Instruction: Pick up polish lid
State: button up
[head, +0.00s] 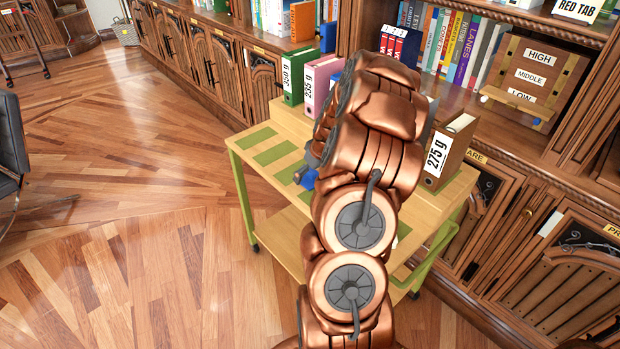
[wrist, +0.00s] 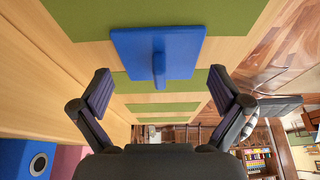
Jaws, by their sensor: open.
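The polish lid (wrist: 185,45) is a flat blue square plate with a short upright blue handle at its middle. In the wrist view it lies on the light wood cart top, over a green strip. A small blue part of it (head: 309,181) shows in the head view beside my arm, which hides the rest. My gripper (wrist: 159,80) is open. Its two dark fingers are spread to the left and right of the handle, apart from it, with nothing between them that they touch. In the head view my gripper is mostly hidden behind my arm.
The wooden cart (head: 262,190) has green strips on top. Weight-labelled binders stand along its back: a green one (head: 293,82), a pink one (head: 316,88) and a brown one (head: 449,152). Bookshelves and cabinets stand behind. The floor (head: 120,190) at left is mostly clear.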

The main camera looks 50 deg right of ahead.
jog(key=c, duration=1.2)
jog(key=shift+s+a+f, duration=0.1)
jog(key=shift+c, duration=0.9)
